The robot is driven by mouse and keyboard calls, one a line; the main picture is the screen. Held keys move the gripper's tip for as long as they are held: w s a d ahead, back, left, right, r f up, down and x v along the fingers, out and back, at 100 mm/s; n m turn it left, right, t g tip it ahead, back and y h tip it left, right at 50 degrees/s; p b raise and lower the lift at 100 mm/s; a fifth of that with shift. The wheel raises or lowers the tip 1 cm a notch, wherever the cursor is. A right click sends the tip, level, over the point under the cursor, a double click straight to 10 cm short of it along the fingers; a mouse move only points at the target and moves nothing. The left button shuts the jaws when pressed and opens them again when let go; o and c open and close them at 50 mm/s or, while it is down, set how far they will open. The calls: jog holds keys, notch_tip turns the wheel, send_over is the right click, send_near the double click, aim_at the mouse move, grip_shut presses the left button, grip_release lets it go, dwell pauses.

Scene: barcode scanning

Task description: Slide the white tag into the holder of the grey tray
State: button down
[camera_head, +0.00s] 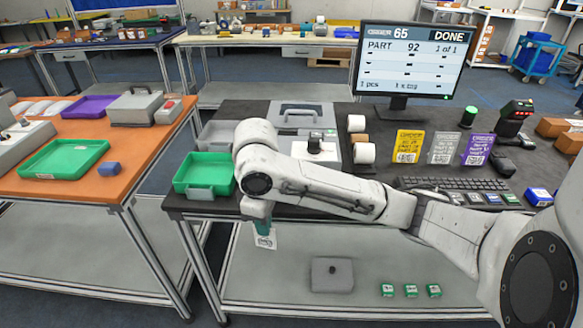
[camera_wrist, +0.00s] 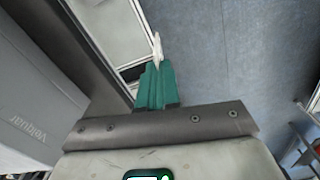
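My gripper (camera_head: 263,228) has teal fingers and hangs just off the front edge of the dark table, right of the green tray. It is shut on a white tag (camera_head: 266,240) with a printed code, which hangs down below the fingers. In the wrist view my gripper (camera_wrist: 155,85) shows its teal fingers together, with the tag (camera_wrist: 157,45) seen nearly edge-on at their tips. The grey tray (camera_head: 214,134) stands behind the green tray, left of my arm, and is partly hidden. I cannot make out its holder.
A green tray (camera_head: 203,188) sits at the dark table's (camera_head: 245,108) front left corner. A grey case (camera_head: 302,116), label rolls (camera_head: 363,153), a monitor (camera_head: 412,60) and several upright cards stand farther right. An orange table (camera_head: 150,135) is at left, across a gap.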

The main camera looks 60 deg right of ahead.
jog(key=w+a+f+m, duration=0.1)
jog(key=w+a+f, duration=0.2)
jog(key=a+f, duration=0.6)
jog(key=w+a+f, duration=0.3)
jog(key=a+f, duration=0.6)
jog(key=a, duration=0.2)
jog(key=shift+a+f+m, duration=0.15)
jog(key=shift+m, duration=0.25)
